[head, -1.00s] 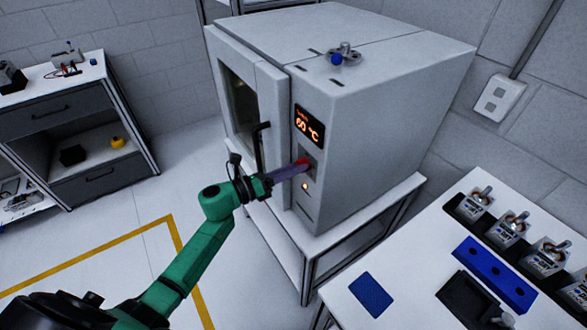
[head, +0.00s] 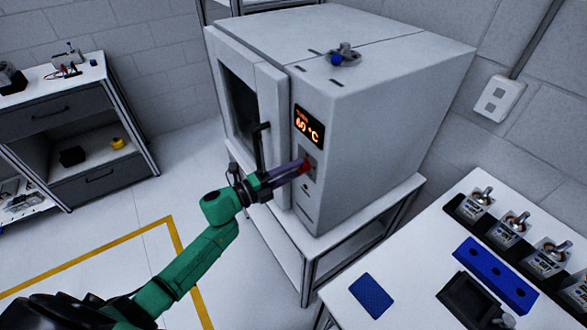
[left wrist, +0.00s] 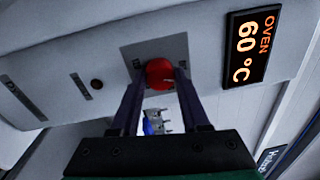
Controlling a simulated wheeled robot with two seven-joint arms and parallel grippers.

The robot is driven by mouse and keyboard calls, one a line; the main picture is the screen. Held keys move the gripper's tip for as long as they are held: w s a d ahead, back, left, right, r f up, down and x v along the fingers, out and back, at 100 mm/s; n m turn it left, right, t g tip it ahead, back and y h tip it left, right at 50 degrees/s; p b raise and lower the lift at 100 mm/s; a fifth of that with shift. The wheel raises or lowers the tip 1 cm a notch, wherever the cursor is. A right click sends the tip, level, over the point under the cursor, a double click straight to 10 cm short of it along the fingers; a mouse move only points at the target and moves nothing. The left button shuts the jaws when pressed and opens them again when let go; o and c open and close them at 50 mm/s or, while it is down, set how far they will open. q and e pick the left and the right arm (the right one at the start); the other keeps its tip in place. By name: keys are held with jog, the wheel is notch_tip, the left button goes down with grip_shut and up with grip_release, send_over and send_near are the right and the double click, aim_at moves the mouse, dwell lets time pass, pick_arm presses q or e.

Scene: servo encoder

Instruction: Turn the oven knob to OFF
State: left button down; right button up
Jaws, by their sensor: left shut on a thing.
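The oven (head: 390,110) is a large pale grey box with a front door at its left and a control strip at its right. The red oven knob (head: 307,165) sits on a grey plate below the display. It also shows in the left wrist view (left wrist: 160,73). My left gripper (head: 300,166) is shut on the knob, with one purple finger on each side of it. The knob's pointer and any OFF mark are not readable. The display (left wrist: 250,47) reads OVEN 60 °C. The small round lamp (left wrist: 97,84) looks dark. My right gripper is not in view.
The dark door handle (head: 261,148) stands close to the left gripper. A white table (head: 345,300) at lower right holds a blue mat, a blue block and several metal-topped units. A drawer cabinet (head: 40,105) stands at left. The floor between is clear.

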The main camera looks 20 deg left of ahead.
pick_arm(q)
jog(key=shift+n+p, duration=0.35)
jog(key=shift+n, duration=1.55)
jog(key=shift+c, duration=2)
grip_release()
jog(key=shift+f, duration=0.1)
jog(key=shift+a, duration=0.1)
